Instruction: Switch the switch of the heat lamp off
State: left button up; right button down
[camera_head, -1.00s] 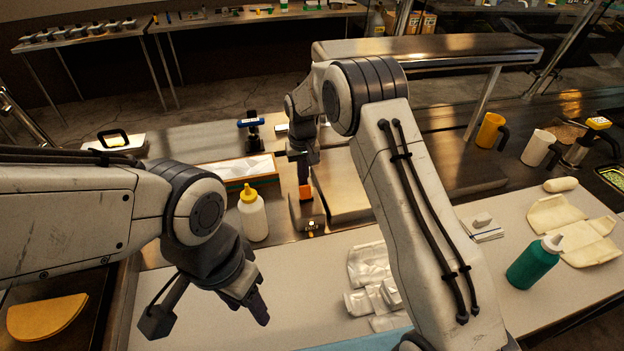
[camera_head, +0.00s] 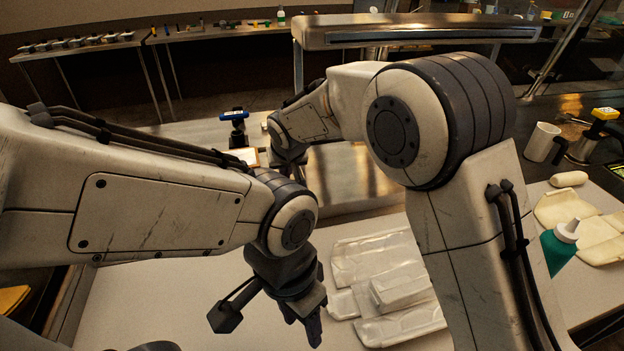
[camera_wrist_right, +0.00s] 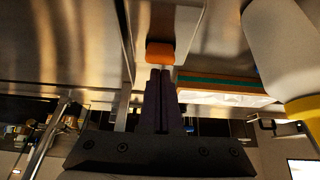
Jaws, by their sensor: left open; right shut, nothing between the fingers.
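The heat lamp (camera_head: 420,32) is a long steel hood on posts at the top of the head view. An orange switch (camera_wrist_right: 160,53) on a metal box (camera_wrist_right: 165,20) shows in the right wrist view. My right gripper (camera_wrist_right: 160,72) is shut and empty, its dark fingertips right at the orange switch. I cannot tell whether they touch it. My left gripper (camera_head: 308,325) is open and empty, pointing down over the pale counter.
A white bottle with a yellow cap (camera_wrist_right: 270,60) stands close by in the right wrist view. Plastic packets (camera_head: 385,280) lie on the counter.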

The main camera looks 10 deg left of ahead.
jog(key=shift+a+r, duration=0.15)
jog(key=shift+a, duration=0.05)
jog(key=shift+d+r, duration=0.15)
jog(key=shift+d, duration=0.15)
jog(key=shift+w+a+r+p, duration=0.1)
jog(key=shift+r+p, duration=0.5)
jog(key=shift+r, duration=0.1)
